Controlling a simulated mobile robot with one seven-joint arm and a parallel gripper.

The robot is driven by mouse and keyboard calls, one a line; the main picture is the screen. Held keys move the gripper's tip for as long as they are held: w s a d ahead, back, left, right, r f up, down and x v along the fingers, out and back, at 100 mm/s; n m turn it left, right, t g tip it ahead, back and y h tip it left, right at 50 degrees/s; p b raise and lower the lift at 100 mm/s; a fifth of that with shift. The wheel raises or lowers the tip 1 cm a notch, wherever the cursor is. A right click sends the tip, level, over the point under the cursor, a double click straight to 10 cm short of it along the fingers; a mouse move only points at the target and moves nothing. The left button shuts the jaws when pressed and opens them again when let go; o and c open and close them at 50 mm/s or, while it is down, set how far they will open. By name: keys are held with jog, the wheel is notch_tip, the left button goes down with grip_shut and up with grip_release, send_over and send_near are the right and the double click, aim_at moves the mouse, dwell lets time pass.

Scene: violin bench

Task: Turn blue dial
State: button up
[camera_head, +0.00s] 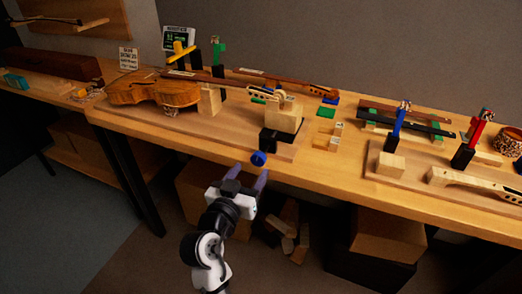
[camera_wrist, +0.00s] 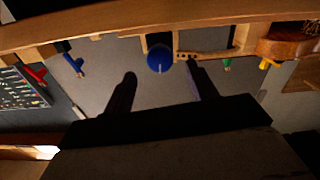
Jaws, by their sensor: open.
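The blue dial (camera_head: 258,158) is a round knob on the bench's front side, below a black block (camera_head: 276,143). In the wrist view the dial (camera_wrist: 160,58) shows a pale mark on its face. My gripper (camera_head: 250,170) is open and just in front of the dial, with its fingers pointing at the bench. In the wrist view my gripper's two fingers (camera_wrist: 160,72) stand apart on either side of the dial, with clear space beside it. Nothing is held. Whether the fingertips reach around the dial I cannot tell.
The wooden bench (camera_head: 340,184) runs across the view, its front edge close to my gripper. A violin body (camera_head: 150,91) lies at left, and small blocks (camera_head: 335,135) stand right of the dial. Cardboard boxes (camera_head: 388,235) sit under the bench. The space before the dial is clear.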

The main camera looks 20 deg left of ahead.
aim_at(257, 161)
jog(key=w+p, duration=0.1)
jog(key=w, duration=0.3)
jog(key=w+p, duration=0.1)
jog(key=w, duration=0.3)
jog(key=shift+w+d, duration=0.2)
jog(key=shift+w, duration=0.05)
jog(key=c, duration=1)
jog(key=shift+n, duration=1.1)
jog(key=o, duration=1)
